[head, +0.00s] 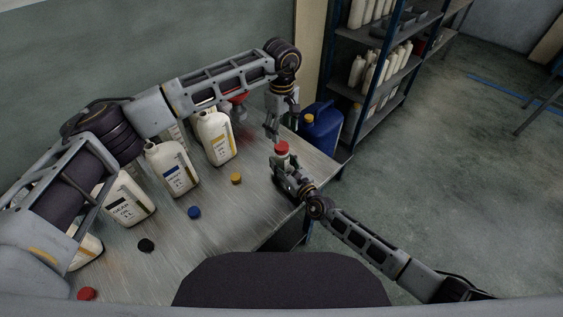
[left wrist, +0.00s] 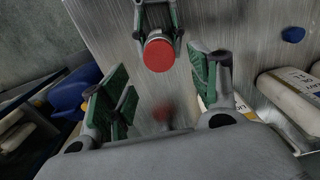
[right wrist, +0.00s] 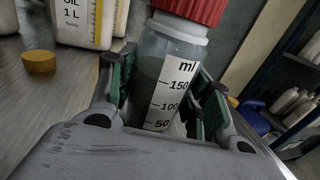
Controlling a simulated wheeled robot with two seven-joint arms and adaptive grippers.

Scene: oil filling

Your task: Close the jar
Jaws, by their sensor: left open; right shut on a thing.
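The jar is a clear measuring jar (right wrist: 165,85) with an ml scale and greyish content. A red lid (right wrist: 195,8) sits on its pale neck; I cannot tell how tightly. My right gripper (right wrist: 160,105) is shut around the jar body and holds it upright near the table's right end. In the head view the red lid (head: 281,147) shows above my right gripper (head: 282,172). My left gripper (head: 272,128) is open and empty, pointing down, a little above and behind the lid. In the left wrist view the lid (left wrist: 159,54) lies ahead of the open fingers (left wrist: 158,95).
Several white oil bottles (head: 170,168) stand along the back of the metal table (head: 215,225). Loose caps lie on it: yellow (head: 236,178), blue (head: 194,212), black (head: 146,245) and red (head: 86,294). A red funnel (head: 238,106) and a blue canister (head: 322,130) are behind.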

